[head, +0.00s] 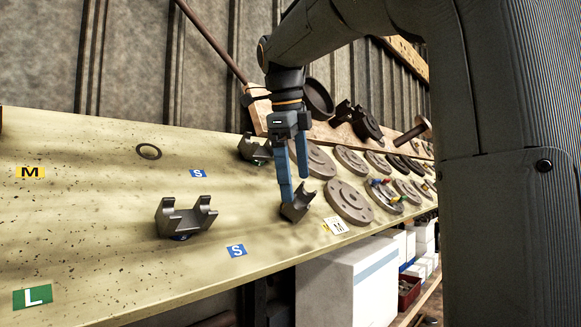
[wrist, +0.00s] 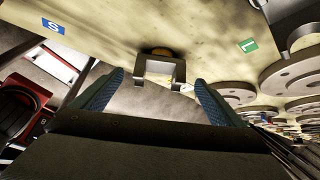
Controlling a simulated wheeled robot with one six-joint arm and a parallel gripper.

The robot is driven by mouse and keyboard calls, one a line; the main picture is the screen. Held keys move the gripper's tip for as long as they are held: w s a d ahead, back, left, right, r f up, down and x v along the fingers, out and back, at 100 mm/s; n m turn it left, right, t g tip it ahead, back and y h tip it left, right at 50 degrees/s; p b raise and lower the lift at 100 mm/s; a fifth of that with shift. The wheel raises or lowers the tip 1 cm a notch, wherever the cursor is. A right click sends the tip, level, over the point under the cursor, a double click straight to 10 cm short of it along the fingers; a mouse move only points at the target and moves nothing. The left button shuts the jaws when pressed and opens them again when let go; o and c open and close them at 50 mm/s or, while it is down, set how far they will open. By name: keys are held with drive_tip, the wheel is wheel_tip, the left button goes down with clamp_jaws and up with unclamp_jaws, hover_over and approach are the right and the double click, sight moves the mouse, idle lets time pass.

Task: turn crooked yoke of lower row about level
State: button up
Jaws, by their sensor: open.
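A grey U-shaped yoke (head: 298,206) sits tilted near the front edge of the bench, in the lower row. My gripper (head: 294,188) points down at it with open fingers, one at its left side and one behind it. In the wrist view the yoke (wrist: 166,61) shows between the tips of my open gripper (wrist: 160,80), with a gap on either side. Another yoke (head: 186,218) stands about level on a blue base to the left. A third yoke (head: 253,149) stands farther back, partly hidden by my gripper.
Round flanges (head: 349,202) crowd the right. A white box (head: 345,280) stands below the front edge. The bench's left part is mostly clear.

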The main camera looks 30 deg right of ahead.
sight(298, 198)
drive_tip(key=shift+p+x, duration=0.65)
drive_tip(key=shift+x, duration=2.25)
drive_tip(key=c, duration=2)
drive_tip(key=shift+r, duration=0.1)
drive_tip(key=shift+c, duration=0.8)
drive_tip(key=shift+s+r, duration=0.1)
drive_tip(key=shift+m+g+y+p, duration=0.85)
drive_tip(key=shift+m+p, duration=0.65)
drive_tip(key=shift+p, duration=1.4)
drive_tip(key=shift+m+y+p, duration=0.65)
drive_tip(key=shift+m+p, duration=0.05)
drive_tip(key=shift+p, duration=0.4)
